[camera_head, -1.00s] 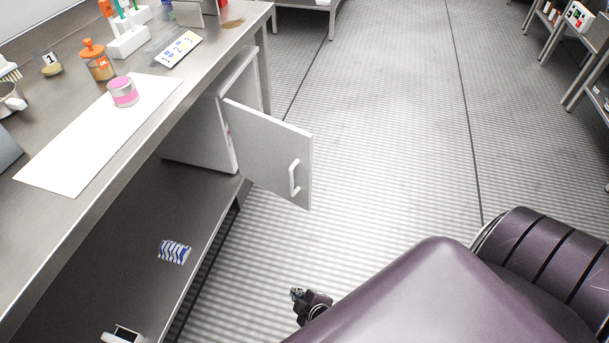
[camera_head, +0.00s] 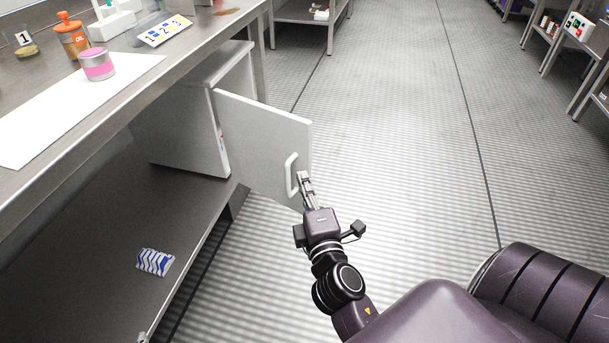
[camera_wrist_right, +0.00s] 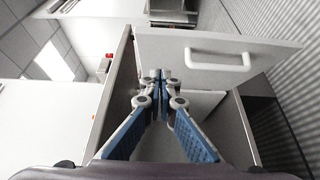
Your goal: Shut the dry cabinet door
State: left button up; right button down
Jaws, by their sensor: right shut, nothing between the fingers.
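The dry cabinet (camera_head: 185,125) is a white box on the lower shelf under the bench. Its door (camera_head: 255,135) stands wide open, swung out past the shelf edge, with a white bar handle (camera_head: 290,175) near its free edge. My right gripper (camera_head: 303,176) is shut and empty, and in the head view it appears close to the handle and the free edge. In the right wrist view the shut fingers (camera_wrist_right: 160,78) point toward the cabinet, with the door (camera_wrist_right: 205,52) and its handle (camera_wrist_right: 218,62) to their right. Contact cannot be made out.
A blue-striped item (camera_head: 155,262) lies on the lower shelf (camera_head: 90,235). The floor (camera_head: 400,130) right of the door is clear.

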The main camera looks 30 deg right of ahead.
send_near(302, 139)
jog(key=w+a, duration=0.2)
jog(key=w+d, duration=0.3)
jog(key=shift+w, duration=0.1)
jog(key=shift+w+d, duration=0.2)
jog(key=shift+d, duration=0.3)
pick_arm(q)
jog(key=shift+w+r, duration=0.25)
jog(key=shift+w, duration=0.05)
jog(key=shift+d, duration=0.1)
pick_arm(e)
jog(key=shift+d, duration=0.1)
